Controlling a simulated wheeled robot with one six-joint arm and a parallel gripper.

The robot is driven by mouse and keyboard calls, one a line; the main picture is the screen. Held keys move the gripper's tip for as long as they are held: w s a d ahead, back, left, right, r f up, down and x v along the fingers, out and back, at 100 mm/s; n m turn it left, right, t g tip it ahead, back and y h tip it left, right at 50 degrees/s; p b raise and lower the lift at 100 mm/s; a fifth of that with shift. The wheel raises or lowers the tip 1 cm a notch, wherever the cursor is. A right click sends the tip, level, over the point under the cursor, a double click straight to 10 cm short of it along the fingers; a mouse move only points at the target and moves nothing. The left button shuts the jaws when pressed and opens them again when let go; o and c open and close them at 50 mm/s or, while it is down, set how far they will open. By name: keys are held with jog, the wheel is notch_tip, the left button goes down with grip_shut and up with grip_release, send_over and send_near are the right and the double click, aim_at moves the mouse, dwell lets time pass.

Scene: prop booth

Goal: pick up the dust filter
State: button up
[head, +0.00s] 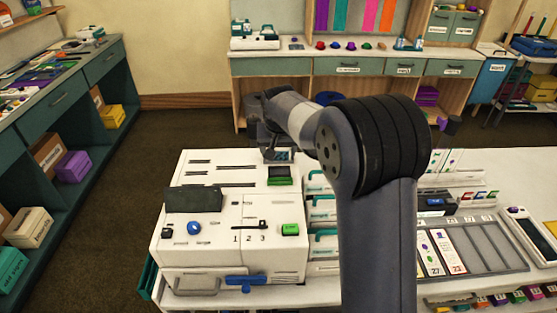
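I cannot pick out a dust filter with certainty. A white machine (176,245) stands on the table at the centre, with a dark screen, a blue knob, a green button and the numbers 1, 2, 3 on its panel. A green-edged slot (280,181) is in its top. A small dark piece with a pale face (278,155) shows just behind that slot, under my gripper (270,150). My arm reaches from the lower right over the machine. The gripper's fingers are small and partly hidden, so I cannot tell whether they hold this piece.
White drawers with teal handles (323,213) adjoin the machine's right side, partly behind my arm. A card tray (482,249) lies right of my arm. A shelf unit (100,75) stands left and a counter (300,66) at the back. The floor between is clear.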

jog(key=shift+c, duration=1)
notch_tip(320, 180, up, 10)
jog(key=shift+r+b, duration=0.1)
jog(key=shift+b, duration=0.35)
